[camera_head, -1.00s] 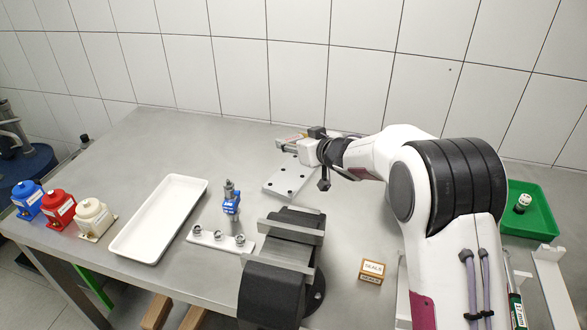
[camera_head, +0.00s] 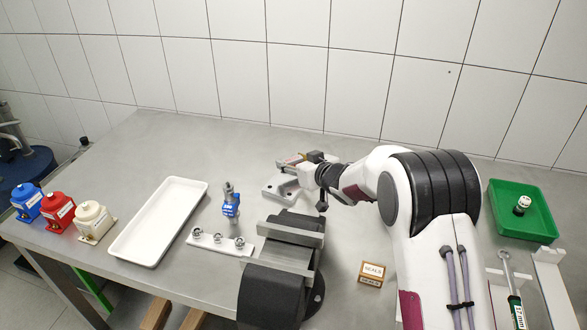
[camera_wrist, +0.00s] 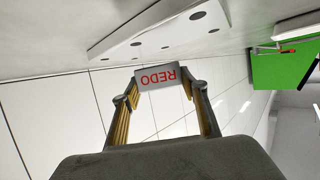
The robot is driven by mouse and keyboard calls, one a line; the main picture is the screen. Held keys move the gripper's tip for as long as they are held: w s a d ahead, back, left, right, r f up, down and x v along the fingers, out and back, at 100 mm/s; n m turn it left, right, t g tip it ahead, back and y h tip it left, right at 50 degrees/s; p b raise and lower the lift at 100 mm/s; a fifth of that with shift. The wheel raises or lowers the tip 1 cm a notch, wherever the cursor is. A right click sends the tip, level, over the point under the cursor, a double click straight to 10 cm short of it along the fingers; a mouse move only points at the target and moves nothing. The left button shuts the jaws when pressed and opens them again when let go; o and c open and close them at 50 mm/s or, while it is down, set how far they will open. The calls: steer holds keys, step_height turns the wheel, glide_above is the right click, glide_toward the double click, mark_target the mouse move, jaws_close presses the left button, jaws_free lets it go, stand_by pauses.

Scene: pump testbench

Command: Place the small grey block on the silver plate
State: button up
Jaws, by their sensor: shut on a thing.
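My gripper (camera_wrist: 160,85) is shut on the small grey block (camera_wrist: 150,77), which bears a red "REDO" label that appears upside down in the wrist view. The silver plate (camera_wrist: 120,42) with several dark holes shows at the top of the wrist view, apart from the block in that picture. In the head view, my gripper (camera_head: 286,163) is just over the far side of the silver plate (camera_head: 270,190) and hides part of it. I cannot make out the block clearly in the head view, nor judge its height over the plate.
A black vise (camera_head: 275,285) stands in front of the plate. A blue fitting (camera_head: 230,205) and a white fixture strip (camera_head: 215,242) are to its left, beside a white tray (camera_head: 125,245). A labelled small box (camera_head: 371,275) and a green bin (camera_head: 500,225) are to the right.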

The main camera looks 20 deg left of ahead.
steer(key=shift+f, duration=1.25)
steer(key=shift+f, duration=0.1)
steer(key=o, duration=0.9)
steer(key=shift+s+d+r, duration=0.15)
steer(key=shift+d+r, duration=0.05)
steer(key=shift+r, duration=0.05)
steer(key=shift+v, duration=5.7)
